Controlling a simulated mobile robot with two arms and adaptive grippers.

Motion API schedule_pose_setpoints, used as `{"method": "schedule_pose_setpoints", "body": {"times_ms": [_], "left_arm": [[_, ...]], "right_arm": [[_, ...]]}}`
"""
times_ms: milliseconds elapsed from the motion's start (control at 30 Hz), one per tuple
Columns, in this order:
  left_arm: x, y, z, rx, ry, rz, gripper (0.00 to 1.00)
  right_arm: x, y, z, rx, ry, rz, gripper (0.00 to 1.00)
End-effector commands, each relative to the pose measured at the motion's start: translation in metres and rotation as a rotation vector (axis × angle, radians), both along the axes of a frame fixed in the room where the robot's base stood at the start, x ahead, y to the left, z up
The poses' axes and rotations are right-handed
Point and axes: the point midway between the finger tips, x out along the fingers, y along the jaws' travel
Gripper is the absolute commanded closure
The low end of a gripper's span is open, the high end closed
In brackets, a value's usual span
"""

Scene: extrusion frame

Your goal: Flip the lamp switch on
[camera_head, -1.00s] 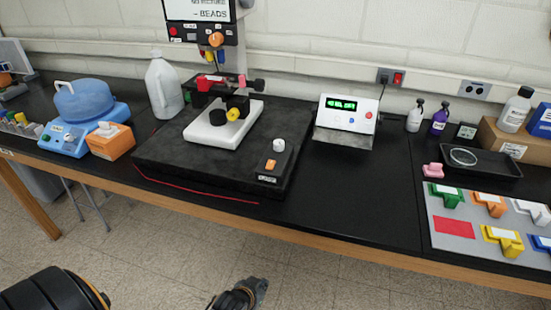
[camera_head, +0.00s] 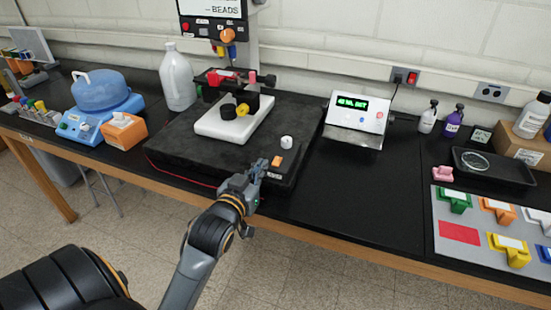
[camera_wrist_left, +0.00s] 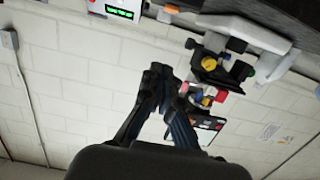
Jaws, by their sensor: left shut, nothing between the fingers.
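The small orange lamp switch (camera_head: 277,161) sits on the front right corner of the black base (camera_head: 190,157) of the microscope-like device. A white knob (camera_head: 287,142) is just behind it. My left gripper (camera_head: 260,168) is shut and empty, close to the left of the switch in the picture. I cannot tell whether it touches the switch. In the left wrist view the fingers (camera_wrist_left: 167,82) point at the wall and device, and the switch is not visible. My right gripper is not in view.
A white readout box (camera_head: 357,115) with a green display stands right of the base. A blue-lidded device (camera_head: 105,92), an orange box (camera_head: 123,132) and a white jug (camera_head: 177,80) are at left.

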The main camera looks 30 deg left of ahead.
Motion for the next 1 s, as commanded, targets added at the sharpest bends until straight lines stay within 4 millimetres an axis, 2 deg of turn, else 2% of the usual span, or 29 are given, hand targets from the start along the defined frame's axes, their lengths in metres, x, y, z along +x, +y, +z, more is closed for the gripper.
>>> {"method": "schedule_pose_setpoints", "body": {"times_ms": [167,267,733,833,1000], "left_arm": [[0.003,0.001,0.000,0.000,0.001,0.000,1.00],[0.012,0.003,0.000,0.000,0.000,-0.001,1.00],[0.098,0.023,-0.010,0.000,0.002,0.000,1.00],[0.099,0.023,-0.029,-0.003,0.008,-0.001,1.00],[0.101,0.024,-0.046,-0.002,0.003,0.000,1.00]], "right_arm": [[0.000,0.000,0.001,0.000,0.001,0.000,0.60],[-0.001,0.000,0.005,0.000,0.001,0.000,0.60],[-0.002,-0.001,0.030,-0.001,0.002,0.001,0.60],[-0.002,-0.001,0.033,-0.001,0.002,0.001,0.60],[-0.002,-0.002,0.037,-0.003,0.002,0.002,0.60]]}}
